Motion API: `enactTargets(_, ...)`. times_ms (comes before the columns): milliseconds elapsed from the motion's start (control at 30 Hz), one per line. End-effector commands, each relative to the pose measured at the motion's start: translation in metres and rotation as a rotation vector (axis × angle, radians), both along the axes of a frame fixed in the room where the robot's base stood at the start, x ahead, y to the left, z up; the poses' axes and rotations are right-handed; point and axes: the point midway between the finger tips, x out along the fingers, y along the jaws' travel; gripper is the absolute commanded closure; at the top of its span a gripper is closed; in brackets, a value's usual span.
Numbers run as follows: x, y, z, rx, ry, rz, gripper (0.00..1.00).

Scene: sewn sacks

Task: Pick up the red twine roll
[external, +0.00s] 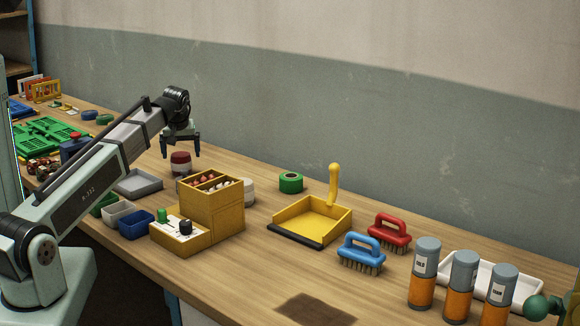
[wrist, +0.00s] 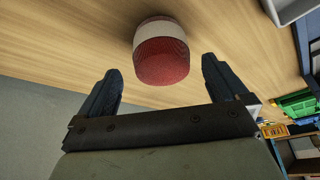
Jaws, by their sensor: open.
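The red twine roll (external: 180,158) stands upright on the wooden table behind the yellow-brown divided box, with a red upper part and a pale band below. In the wrist view the red twine roll (wrist: 161,62) lies ahead of my gripper, between the lines of the two fingers. My gripper (external: 182,151) points down just above the roll, with its fingers spread. In the wrist view my gripper (wrist: 161,68) is open with nothing held, and neither finger appears to touch the roll. The roll's lower part is partly hidden by the box in the external view.
The divided box (external: 225,212) stands close in front of the roll, with a grey tray (external: 138,184) to the left. A white roll (external: 248,190) and a green tape roll (external: 291,182) are to the right. A yellow dustpan (external: 312,219) and brushes lie farther right.

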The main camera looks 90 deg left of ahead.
Motion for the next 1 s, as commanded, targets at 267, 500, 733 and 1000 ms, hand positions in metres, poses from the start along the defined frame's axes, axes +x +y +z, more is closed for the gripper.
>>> enactTargets(267, -0.001, 0.003, -0.01, -0.001, 0.0, 0.001, 0.0)
enactTargets(500, -0.004, 0.013, -0.037, -0.002, 0.0, 0.001, 0.0)
enactTargets(733, -0.004, 0.018, -0.051, 0.0, 0.0, 0.001, 0.0)
enactTargets(1000, -0.004, 0.018, -0.05, 0.0, 0.0, 0.001, 0.1)
